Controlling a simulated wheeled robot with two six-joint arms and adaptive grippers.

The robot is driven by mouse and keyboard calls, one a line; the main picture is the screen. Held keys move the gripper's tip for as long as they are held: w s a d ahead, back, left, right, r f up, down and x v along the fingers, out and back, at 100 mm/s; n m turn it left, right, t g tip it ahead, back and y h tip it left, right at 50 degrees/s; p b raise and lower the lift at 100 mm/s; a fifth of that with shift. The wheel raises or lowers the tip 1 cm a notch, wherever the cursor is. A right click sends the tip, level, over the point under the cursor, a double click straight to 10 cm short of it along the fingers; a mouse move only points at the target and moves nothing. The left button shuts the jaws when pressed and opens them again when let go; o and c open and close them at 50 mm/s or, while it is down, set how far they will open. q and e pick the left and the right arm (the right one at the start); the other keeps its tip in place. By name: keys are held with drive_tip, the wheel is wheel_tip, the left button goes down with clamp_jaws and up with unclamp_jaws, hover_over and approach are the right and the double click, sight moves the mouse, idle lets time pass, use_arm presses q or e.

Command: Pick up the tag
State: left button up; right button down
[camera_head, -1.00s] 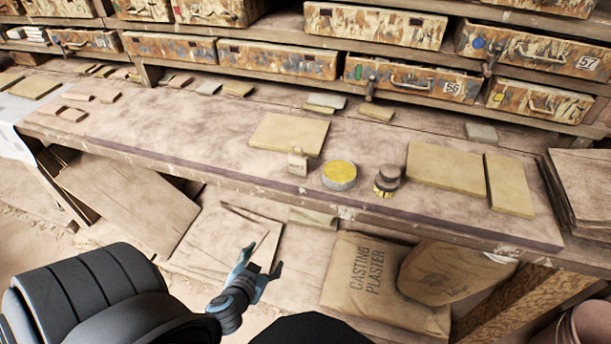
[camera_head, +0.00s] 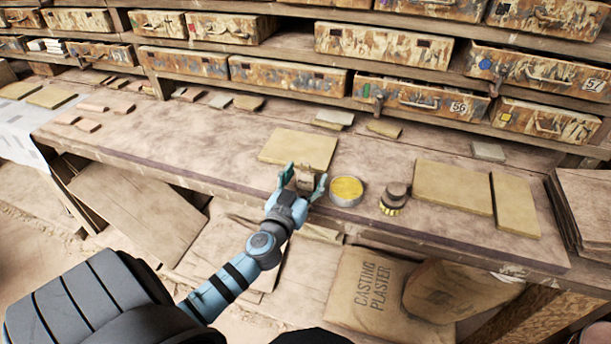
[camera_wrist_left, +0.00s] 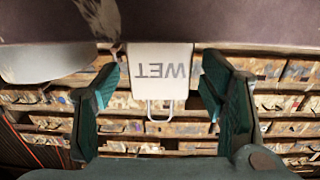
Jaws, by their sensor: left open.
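The tag (camera_head: 306,182) is a small pale block on the bench near its front edge, between a tan tile and the round tin. In the left wrist view the tag (camera_wrist_left: 160,72) reads "WET" upside down, with a thin wire loop below it. My left gripper (camera_head: 303,178) is open at the front edge, its fingers on either side of the tag. In the left wrist view the left gripper (camera_wrist_left: 163,85) has visible gaps between each finger and the tag. My fingers partly hide the tag in the head view. My right gripper is not in view.
A round tin with a yellow top (camera_head: 346,190) stands close to the right of my gripper. Tan tiles (camera_head: 453,186) lie around, and painted drawers (camera_head: 290,76) line the back.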

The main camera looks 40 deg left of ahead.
use_arm(q)
drive_tip(key=shift+w+f, duration=0.15)
drive_tip(key=shift+w, duration=0.1)
drive_tip(key=shift+s, duration=0.1)
drive_tip(key=c, duration=1.1)
drive_tip(key=shift+o, duration=0.2)
wheel_tip(320, 180, up, 9)
drive_tip(key=p, duration=0.5)
wheel_tip(320, 180, up, 11)
drive_tip(key=p, duration=0.3)
